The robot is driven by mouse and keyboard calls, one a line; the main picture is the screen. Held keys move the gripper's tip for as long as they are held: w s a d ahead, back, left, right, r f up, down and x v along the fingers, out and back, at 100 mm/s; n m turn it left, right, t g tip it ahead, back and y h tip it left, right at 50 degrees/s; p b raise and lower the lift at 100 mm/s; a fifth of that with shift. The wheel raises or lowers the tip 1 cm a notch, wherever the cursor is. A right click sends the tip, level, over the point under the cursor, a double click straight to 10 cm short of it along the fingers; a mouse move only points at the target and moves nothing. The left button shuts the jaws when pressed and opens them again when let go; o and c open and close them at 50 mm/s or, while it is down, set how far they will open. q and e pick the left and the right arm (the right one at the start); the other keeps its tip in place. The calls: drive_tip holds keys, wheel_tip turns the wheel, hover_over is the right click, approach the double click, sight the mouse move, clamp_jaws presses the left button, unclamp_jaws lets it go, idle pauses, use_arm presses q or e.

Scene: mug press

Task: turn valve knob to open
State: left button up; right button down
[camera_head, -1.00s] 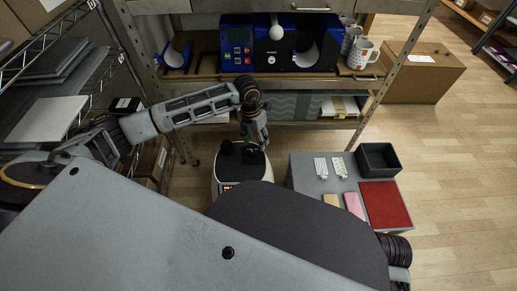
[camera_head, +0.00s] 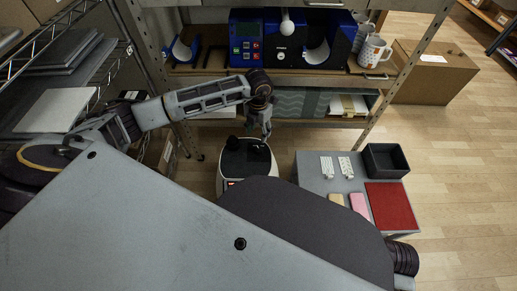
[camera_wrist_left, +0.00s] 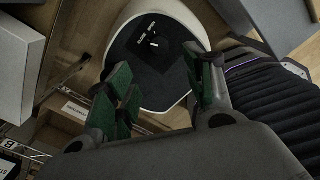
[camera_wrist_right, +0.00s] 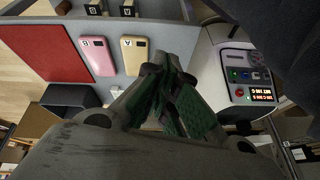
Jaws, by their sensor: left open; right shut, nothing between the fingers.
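A white rounded machine (camera_head: 222,185) with a dark top panel (camera_head: 250,162) stands on the floor below the shelf. A small black knob (camera_head: 233,143) shows at the top's far left edge. In the left wrist view the dark panel (camera_wrist_left: 140,62) carries white lettering and a white mark on a dark round part, apparently a knob (camera_wrist_left: 154,43). My left gripper (camera_head: 264,142) is above the machine's right far edge. It is open and empty, fingers (camera_wrist_left: 160,95) spread below the mark. My right gripper (camera_wrist_right: 170,75) is shut and empty; the head view does not show it.
A grey table (camera_head: 312,180) with a red mat (camera_head: 391,205), black bin (camera_head: 385,160), and pink and yellow items stands right of the machine. The machine's lit display (camera_wrist_right: 262,94) shows in the right wrist view. A shelf (camera_head: 200,70) with blue equipment is behind.

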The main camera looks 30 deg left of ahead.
sight(258, 149)
use_arm(q)
wheel_tip(258, 149, down, 12)
drive_tip(key=b, duration=0.3)
drive_tip(key=shift+f+b, duration=0.15)
drive_tip(key=shift+b, duration=0.25)
use_arm(e)
wheel_tip(258, 149, down, 8)
drive_tip(key=a+t+y, duration=0.1)
drive_tip(key=a, duration=0.1)
drive_tip(key=shift+w+f+m, duration=0.15)
drive_tip(key=shift+w+m, duration=0.15)
drive_tip(key=shift+w, duration=0.1)
drive_tip(key=shift+a+t, duration=0.1)
drive_tip(key=shift+t, duration=0.2)
use_arm(q)
drive_tip(key=c, duration=1)
